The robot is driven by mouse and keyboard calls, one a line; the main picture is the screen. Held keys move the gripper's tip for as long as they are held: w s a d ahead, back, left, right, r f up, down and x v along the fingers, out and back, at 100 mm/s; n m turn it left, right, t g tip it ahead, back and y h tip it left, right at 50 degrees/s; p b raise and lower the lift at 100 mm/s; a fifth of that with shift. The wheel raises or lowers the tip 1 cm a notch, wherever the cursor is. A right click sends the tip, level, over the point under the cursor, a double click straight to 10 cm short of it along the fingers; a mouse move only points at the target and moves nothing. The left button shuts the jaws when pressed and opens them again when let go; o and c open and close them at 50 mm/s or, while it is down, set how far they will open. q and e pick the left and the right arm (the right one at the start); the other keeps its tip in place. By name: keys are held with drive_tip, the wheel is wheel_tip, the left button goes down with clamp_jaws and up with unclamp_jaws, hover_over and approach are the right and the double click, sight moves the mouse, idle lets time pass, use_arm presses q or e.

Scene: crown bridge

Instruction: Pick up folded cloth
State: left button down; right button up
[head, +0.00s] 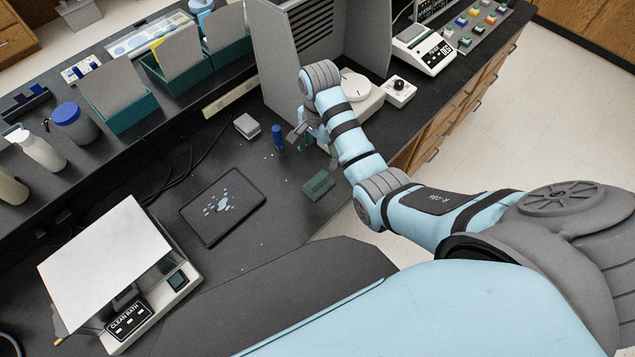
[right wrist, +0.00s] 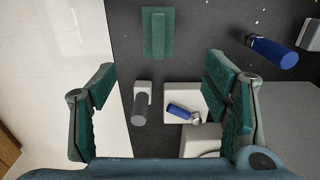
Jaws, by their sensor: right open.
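The folded cloth (head: 319,185) is a small dark green block-like bundle lying on the black bench top, close to the bench edge. In the right wrist view the cloth (right wrist: 158,35) is at the top centre, beyond the fingertips and roughly in line with the space between them. My right gripper (head: 308,130) is above the bench, farther back than the cloth. In the right wrist view its green-padded fingers (right wrist: 158,78) are wide apart with nothing held between them. My left gripper is not in view.
A blue cylinder (head: 277,138) stands near the right gripper. A small grey box (head: 246,125) and a dark tray with pale spots (head: 200,225) lie left. A grey housing (head: 275,55) and white device (head: 355,95) stand behind. The bench edge drops to the floor at right.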

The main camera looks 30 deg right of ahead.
sight(318, 179)
drive_tip(key=f+b, duration=0.1)
drive_tip(key=f, duration=0.3)
drive_tip(key=f+b, duration=0.1)
drive_tip(key=f, duration=0.4)
drive_tip(key=f+b, duration=0.1)
drive_tip(key=f, duration=0.3)
drive_tip(key=shift+s+a+f, duration=0.2)
drive_tip(key=shift+s+f, duration=0.05)
drive_tip(key=shift+f, duration=0.1)
drive_tip(key=shift+c, duration=0.6)
drive_tip(key=shift+r, duration=0.1)
drive_tip(key=c, duration=1.1)
wheel_tip(318, 179, up, 20)
drive_tip(key=p, duration=0.7)
drive_tip(key=shift+r+p, duration=0.1)
drive_tip(key=shift+p, duration=0.2)
drive_tip(key=shift+c, duration=0.2)
